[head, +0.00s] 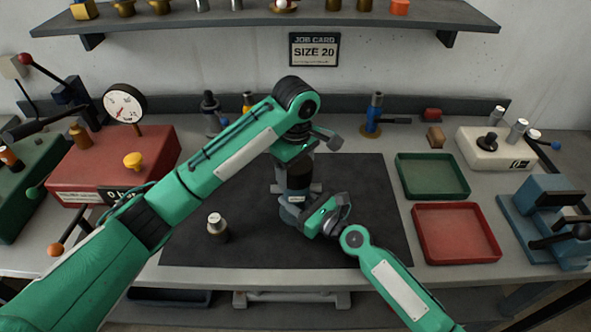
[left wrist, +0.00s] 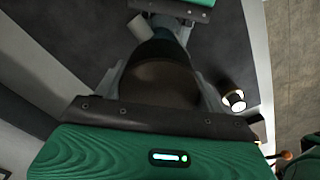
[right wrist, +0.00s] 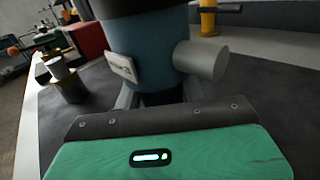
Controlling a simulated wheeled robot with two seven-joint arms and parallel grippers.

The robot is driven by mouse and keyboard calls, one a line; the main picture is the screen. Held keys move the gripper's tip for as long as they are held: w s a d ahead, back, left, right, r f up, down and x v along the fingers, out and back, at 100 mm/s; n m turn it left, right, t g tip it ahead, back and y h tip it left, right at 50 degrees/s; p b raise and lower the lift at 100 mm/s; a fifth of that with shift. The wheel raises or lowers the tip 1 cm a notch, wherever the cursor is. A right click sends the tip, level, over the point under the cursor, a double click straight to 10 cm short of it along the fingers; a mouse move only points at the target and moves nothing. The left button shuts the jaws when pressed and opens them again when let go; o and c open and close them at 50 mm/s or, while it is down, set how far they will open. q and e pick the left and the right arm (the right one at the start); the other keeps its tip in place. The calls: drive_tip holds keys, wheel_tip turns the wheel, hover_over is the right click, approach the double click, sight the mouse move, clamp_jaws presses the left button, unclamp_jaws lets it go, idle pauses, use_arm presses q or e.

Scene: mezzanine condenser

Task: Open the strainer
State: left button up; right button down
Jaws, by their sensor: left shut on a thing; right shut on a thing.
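The strainer (head: 292,200) stands upright on the dark mat, with a blue-grey body, a pale label and side stubs. Its dark cap (head: 299,177) is on top. My left gripper (head: 298,165) comes down from above and is shut on the cap, which fills the space between its fingers in the left wrist view (left wrist: 165,82). My right gripper (head: 300,215) is low at the front right, shut on the strainer's body. The right wrist view shows the blue body (right wrist: 148,55) between the fingers. The left arm hides part of the strainer's top in the head view.
A small brass and white fitting (head: 217,228) stands left of the strainer on the mat (head: 365,245). Green (head: 432,190) and red (head: 455,260) trays lie at right. A red box with a gauge (head: 125,103) is at left. The job card (head: 314,49) reads SIZE 20.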

use_arm(q)
drive_tip(key=shift+r, duration=0.95)
use_arm(e)
drive_tip(key=shift+r, duration=0.2)
use_arm(q)
drive_tip(key=shift+r, duration=2)
use_arm(e)
drive_tip(key=c, duration=0.7)
unclamp_jaws()
drive_tip(key=shift+c, duration=0.2)
